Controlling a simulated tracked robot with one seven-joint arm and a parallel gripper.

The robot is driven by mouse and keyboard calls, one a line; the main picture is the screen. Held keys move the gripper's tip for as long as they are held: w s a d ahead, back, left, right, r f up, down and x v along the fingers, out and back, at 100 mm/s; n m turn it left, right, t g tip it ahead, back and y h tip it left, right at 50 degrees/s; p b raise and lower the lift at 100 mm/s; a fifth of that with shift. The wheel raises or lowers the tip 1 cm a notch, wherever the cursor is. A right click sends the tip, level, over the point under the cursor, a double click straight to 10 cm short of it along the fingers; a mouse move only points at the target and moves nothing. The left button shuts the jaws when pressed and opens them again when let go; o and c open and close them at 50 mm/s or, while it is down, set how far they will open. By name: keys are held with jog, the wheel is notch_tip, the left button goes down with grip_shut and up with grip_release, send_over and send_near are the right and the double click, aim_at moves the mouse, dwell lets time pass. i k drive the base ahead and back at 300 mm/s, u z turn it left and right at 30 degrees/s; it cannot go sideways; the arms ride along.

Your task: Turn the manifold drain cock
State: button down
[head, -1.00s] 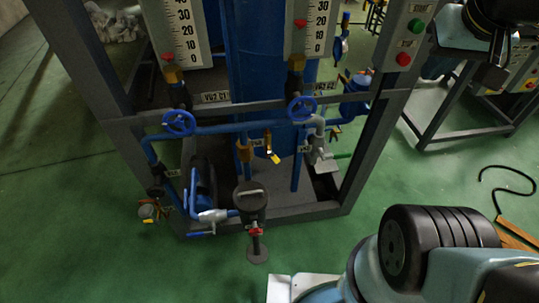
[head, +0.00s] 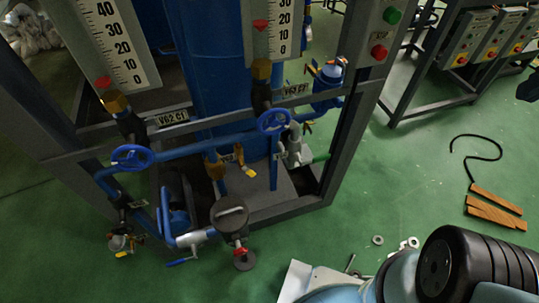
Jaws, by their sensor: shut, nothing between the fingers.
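A small brass cock with a yellow lever (head: 244,162) hangs below the blue horizontal manifold pipe (head: 200,143), in the middle of the frame. It looks like the manifold drain cock; its label is too small to read.
Two blue handwheels (head: 132,158) (head: 273,121) flank the cock. A dark pot with a red valve (head: 240,251) stands in front. Grey frame posts (head: 350,120) enclose the rig. Wooden strips (head: 495,208) and a black hose (head: 470,150) lie on the green floor at right.

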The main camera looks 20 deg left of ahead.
aim_at(250, 173)
jog(key=z, duration=0.05)
jog(key=i, duration=0.1)
jog(key=u, duration=2.1)
jog(key=k, duration=0.1)
jog(key=z, duration=1.15)
